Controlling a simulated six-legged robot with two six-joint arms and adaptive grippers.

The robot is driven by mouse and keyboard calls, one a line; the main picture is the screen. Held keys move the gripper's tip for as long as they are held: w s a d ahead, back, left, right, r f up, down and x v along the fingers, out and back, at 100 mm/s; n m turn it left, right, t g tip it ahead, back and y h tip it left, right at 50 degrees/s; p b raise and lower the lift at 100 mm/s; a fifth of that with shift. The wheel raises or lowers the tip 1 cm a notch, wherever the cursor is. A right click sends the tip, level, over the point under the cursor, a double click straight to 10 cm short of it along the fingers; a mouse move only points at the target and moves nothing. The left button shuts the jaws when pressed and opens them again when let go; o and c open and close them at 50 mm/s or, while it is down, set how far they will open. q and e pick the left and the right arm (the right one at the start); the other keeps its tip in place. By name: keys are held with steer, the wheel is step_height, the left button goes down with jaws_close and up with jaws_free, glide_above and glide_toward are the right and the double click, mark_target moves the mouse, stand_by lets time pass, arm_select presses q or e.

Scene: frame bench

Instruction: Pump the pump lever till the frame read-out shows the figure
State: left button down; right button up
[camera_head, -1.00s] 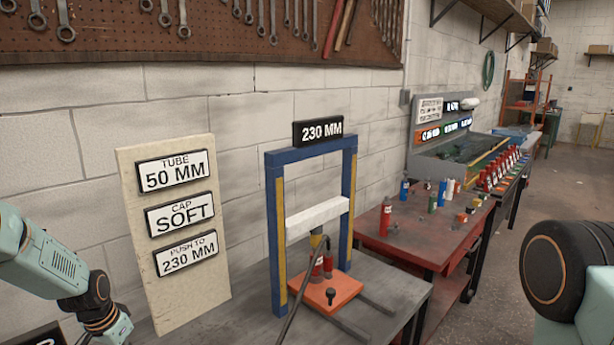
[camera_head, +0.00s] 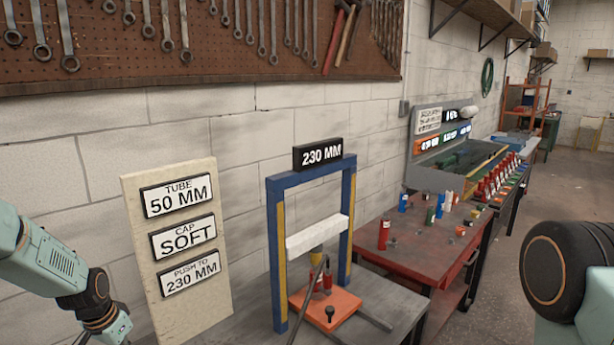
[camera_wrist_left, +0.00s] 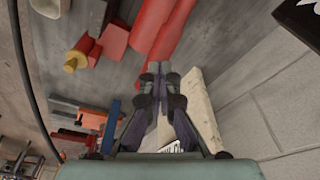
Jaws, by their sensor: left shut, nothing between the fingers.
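The blue press frame (camera_head: 273,240) stands on the grey bench. Its read-out (camera_head: 318,154) shows 230 MM. A white crossbar (camera_head: 318,236) spans the frame above an orange base (camera_head: 342,303). The pump lever (camera_head: 305,297), a thin dark rod, slants down toward the picture's lower edge. The board (camera_head: 222,190) reads TUBE 50 MM, CAP SOFT, PUSH TO 230 MM. My left arm comes in at the left; its gripper is below that view. In the left wrist view my left gripper (camera_wrist_left: 158,70) is shut and empty. My right gripper is out of view.
A red table (camera_head: 420,248) with small bottles stands right of the bench. In the left wrist view, red cylinders (camera_wrist_left: 163,25) lie beyond the fingertips. A brick wall with a tool board (camera_head: 200,50) closes the back. Floor is open at the right.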

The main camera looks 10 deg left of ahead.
arm_select(q)
steer(key=shift+s+f, duration=0.1)
steer(key=shift+s, duration=0.05)
stand_by(0.3)
stand_by(0.4)
step_height(320, 180, down, 8)
steer(key=b, duration=0.7)
steer(key=shift+f+b, duration=0.25)
steer(key=shift+b, duration=0.15)
step_height(320, 180, up, 9)
steer(key=p, duration=0.8)
steer(key=shift+f, duration=0.3)
